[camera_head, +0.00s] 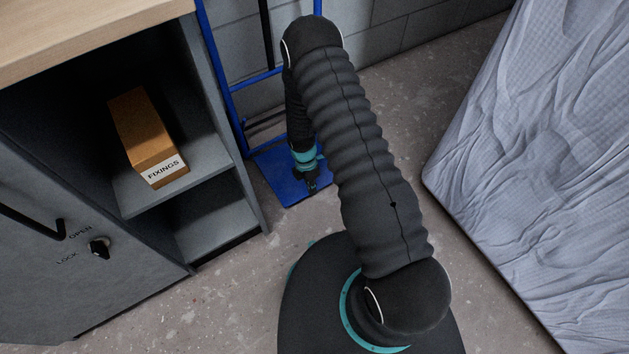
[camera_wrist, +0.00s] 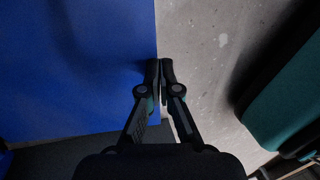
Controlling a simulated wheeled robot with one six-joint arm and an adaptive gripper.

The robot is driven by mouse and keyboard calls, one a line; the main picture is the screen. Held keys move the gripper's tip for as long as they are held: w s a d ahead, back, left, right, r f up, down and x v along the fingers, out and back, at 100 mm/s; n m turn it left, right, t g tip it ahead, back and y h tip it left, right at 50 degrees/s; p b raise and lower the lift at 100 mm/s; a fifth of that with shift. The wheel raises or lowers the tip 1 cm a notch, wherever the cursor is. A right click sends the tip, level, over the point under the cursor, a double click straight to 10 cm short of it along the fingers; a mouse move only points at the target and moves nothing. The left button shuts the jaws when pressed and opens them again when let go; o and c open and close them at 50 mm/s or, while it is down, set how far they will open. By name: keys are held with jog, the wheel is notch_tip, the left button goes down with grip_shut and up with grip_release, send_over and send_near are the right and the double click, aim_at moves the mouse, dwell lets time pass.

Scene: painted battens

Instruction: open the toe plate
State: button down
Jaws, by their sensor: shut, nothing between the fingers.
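The toe plate (camera_head: 275,178) is a flat blue panel at the foot of a blue hand truck (camera_head: 233,100) by the grey wall. In the head view it extends out from the frame and looks lowered over the floor; I cannot tell if it lies fully flat. My gripper (camera_head: 311,188) points down over its right part, which my arm partly hides. In the wrist view the toe plate (camera_wrist: 75,65) fills the left side. My gripper (camera_wrist: 160,70) is shut and empty, its fingertips at the plate's straight edge. Whether they touch it is unclear.
A grey cabinet (camera_head: 225,140) stands close on the left, with a FIXINGS box (camera_head: 146,140) on its shelf and a door with an OPEN/LOCK knob (camera_head: 99,247). A sheet-covered block (camera_head: 545,150) stands at the right. The speckled floor (camera_head: 390,110) between is clear.

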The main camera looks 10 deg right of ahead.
jog(key=shift+b+x, duration=0.3)
jog(key=shift+x, duration=0.6)
jog(key=s+d+p+v, duration=0.1)
jog(key=s+p+v, duration=0.2)
jog(key=v, duration=1)
jog(key=shift+w+r, duration=0.2)
jog(key=shift+r, duration=0.5)
